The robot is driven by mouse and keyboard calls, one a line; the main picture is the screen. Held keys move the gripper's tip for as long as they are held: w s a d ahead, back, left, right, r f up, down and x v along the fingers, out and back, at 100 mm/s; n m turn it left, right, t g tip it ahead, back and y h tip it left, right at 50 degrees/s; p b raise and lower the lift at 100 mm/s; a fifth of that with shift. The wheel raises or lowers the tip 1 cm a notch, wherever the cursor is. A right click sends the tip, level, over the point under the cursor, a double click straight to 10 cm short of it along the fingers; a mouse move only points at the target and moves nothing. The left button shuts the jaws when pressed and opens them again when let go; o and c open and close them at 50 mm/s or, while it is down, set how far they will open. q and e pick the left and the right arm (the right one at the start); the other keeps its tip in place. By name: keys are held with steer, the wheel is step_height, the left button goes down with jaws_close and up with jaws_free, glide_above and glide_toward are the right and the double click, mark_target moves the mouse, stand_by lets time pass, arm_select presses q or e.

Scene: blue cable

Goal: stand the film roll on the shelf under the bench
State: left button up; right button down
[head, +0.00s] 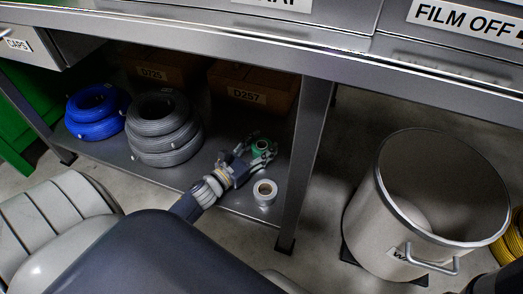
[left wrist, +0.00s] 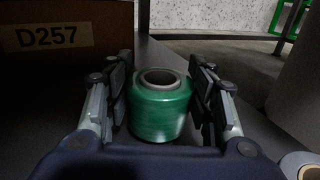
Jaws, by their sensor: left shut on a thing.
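The film roll, green with a grey core, stands upright on the shelf under the bench in the head view (head: 260,147). In the left wrist view it (left wrist: 160,110) is between the two fingers. My left gripper (head: 249,152) reaches in under the bench and is shut on the film roll; it also shows in the left wrist view (left wrist: 160,100). The shelf (head: 235,197) is grey metal, and the roll's base is at or very close to its surface; I cannot tell whether it touches. My right gripper is not in view.
A silver tape roll (head: 265,192) stands near the shelf's front edge, just before my gripper. Blue (head: 96,112) and grey (head: 162,128) cable coils stand left. Cardboard boxes D125 (head: 155,73) and D257 (head: 250,95) stand behind. A bench leg (head: 305,150) and a metal bin (head: 425,200) are right.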

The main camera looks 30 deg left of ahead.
arm_select(q)
steer(key=shift+f, duration=0.1)
steer(key=shift+f, duration=0.15)
steer(key=o, duration=1.2)
